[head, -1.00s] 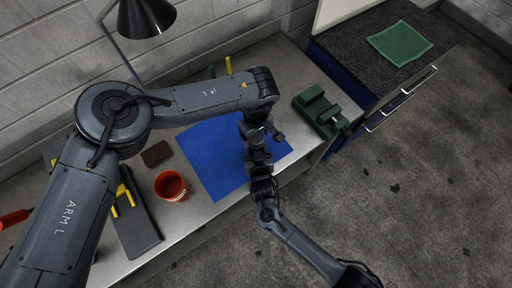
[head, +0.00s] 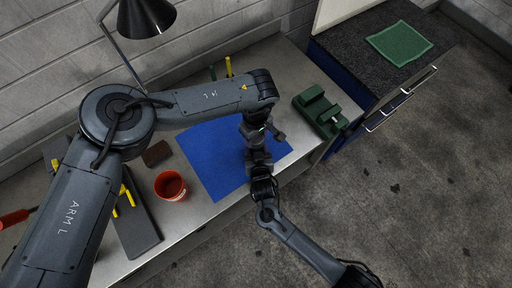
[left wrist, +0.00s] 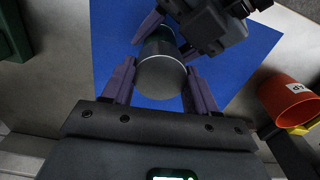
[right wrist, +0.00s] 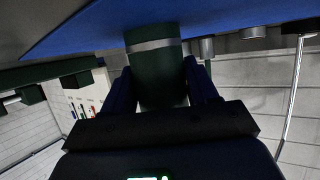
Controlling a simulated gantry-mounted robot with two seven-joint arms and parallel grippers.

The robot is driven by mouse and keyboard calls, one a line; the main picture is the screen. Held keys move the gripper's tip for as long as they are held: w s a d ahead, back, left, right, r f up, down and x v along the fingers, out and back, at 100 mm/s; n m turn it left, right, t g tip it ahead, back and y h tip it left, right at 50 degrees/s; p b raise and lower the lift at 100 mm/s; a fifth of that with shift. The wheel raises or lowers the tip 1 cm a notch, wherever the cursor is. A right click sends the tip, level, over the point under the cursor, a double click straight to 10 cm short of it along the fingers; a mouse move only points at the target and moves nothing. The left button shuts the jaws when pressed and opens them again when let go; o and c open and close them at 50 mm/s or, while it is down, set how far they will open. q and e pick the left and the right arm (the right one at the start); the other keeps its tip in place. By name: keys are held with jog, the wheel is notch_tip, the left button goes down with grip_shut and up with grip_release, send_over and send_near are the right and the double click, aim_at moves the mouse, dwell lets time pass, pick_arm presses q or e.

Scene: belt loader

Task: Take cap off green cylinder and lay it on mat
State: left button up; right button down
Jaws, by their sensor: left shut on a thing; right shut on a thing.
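The green cylinder (right wrist: 160,85) stands between the fingers of my right gripper (right wrist: 163,88), which is shut on it. A silver band (right wrist: 153,45) crosses it near the top of the right wrist view. In the left wrist view, the round grey cap (left wrist: 161,77) faces the camera, between the fingers of my left gripper (left wrist: 160,88), which is shut on it. Cap and cylinder are in line; I cannot tell whether they are apart. In the head view, both grippers meet over the blue mat (head: 206,150), and my arms hide the cylinder.
A red cup (head: 170,186), a brown block (head: 156,153) and a dark tray (head: 138,228) are left of the mat. A green vise (head: 320,109) stands at the bench's right end. A lamp (head: 146,18) hangs at the back. The mat's left part is bare.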

pick_arm(q)
jog(key=n, duration=0.4)
jog(key=shift+n, duration=0.4)
jog(key=n, duration=0.3)
jog(key=shift+n, duration=0.3)
jog(key=n, duration=0.7)
jog(key=shift+n, duration=1.1)
